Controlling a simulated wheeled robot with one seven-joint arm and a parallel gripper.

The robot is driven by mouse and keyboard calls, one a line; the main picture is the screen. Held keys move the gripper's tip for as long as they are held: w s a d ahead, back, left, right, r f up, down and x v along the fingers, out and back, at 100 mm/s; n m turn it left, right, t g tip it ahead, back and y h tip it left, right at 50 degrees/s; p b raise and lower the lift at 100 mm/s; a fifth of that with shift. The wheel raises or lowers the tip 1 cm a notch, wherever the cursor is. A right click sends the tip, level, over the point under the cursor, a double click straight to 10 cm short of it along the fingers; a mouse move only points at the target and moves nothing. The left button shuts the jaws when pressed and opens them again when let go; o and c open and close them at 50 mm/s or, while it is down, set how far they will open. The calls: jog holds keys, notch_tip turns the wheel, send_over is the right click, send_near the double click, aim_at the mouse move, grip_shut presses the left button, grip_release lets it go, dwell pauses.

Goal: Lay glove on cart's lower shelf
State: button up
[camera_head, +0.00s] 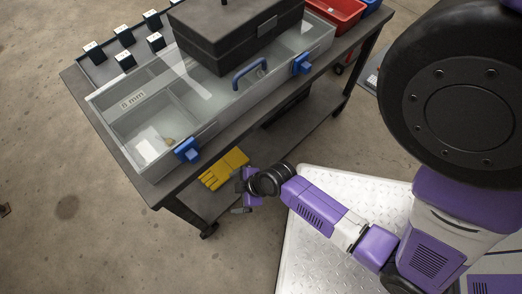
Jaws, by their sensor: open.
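A yellow glove (223,169) lies on the lower shelf (285,142) of the dark cart, close to the shelf's near left end. The cart's top overhangs part of the shelf, so its far side is hidden. My gripper (242,192) is at the near edge of the cart, just right of the glove and a little nearer to me. It is open, and no object shows between its fingers. From this view I cannot tell whether a finger touches the glove.
On the cart top (75,80) stand a clear case (205,125) with blue latches, a black toolbox (235,35), a red bin (337,12) and several small dark blocks. A cart leg (188,214) stands left of my gripper. Concrete floor lies clear at left.

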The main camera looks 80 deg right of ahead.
jog(key=s+a+r+m+t, duration=0.1)
jog(key=s+a+r+t, duration=0.1)
jog(key=r, duration=0.9)
jog(key=s+a+r+m+t, duration=0.1)
jog(key=s+r+t, duration=0.3)
jog(key=r, duration=0.7)
jog(key=s+a+r+m+t, duration=0.1)
jog(key=s+a+r+t, duration=0.1)
jog(key=r, duration=0.9)
jog(key=shift+s+a+m+t, duration=0.4)
jog(key=shift+s+a, duration=0.45)
jog(key=shift+s, duration=0.1)
jog(key=shift+r, duration=0.1)
notch_tip(320, 180, up, 30)
jog(key=p, duration=3)
